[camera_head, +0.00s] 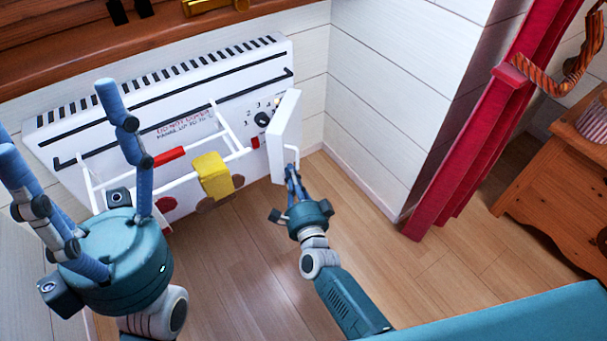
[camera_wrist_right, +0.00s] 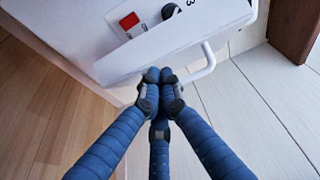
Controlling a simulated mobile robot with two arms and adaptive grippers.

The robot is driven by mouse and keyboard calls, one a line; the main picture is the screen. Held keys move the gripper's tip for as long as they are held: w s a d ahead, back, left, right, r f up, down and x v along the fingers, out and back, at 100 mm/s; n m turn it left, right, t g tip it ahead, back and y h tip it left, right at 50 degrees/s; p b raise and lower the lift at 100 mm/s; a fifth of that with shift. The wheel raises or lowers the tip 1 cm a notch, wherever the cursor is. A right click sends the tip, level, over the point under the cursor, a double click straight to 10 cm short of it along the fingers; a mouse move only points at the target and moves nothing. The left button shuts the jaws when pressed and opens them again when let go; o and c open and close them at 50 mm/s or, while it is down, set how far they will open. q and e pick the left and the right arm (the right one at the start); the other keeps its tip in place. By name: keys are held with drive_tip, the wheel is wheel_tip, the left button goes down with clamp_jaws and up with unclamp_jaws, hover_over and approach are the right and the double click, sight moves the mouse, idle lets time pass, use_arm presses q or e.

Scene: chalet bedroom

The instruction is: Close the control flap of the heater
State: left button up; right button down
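The white heater (camera_head: 130,104) is mounted low on the wall. Its white control flap (camera_head: 284,135) stands open at the right end, sticking out from the panel with the black knob (camera_head: 262,119). The flap has a thin white handle, which also shows in the right wrist view (camera_wrist_right: 208,62). My right gripper (camera_head: 291,172) is at the flap's outer face, its fingers drawn together on the handle; they hide part of the bar in the wrist view (camera_wrist_right: 160,78). My left gripper (camera_head: 68,125) is raised in front of the heater's left part, fingers spread and empty.
A white rack (camera_head: 230,128) on the heater's front carries a yellow cloth (camera_head: 214,175) and a red item (camera_head: 169,156). The wooden floor (camera_head: 370,245) between is clear.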

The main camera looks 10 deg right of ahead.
drive_tip(key=shift+w+a, duration=0.25)
drive_tip(key=shift+a, duration=0.4)
drive_tip(key=shift+w+a, duration=0.1)
drive_tip(key=shift+a, duration=0.25)
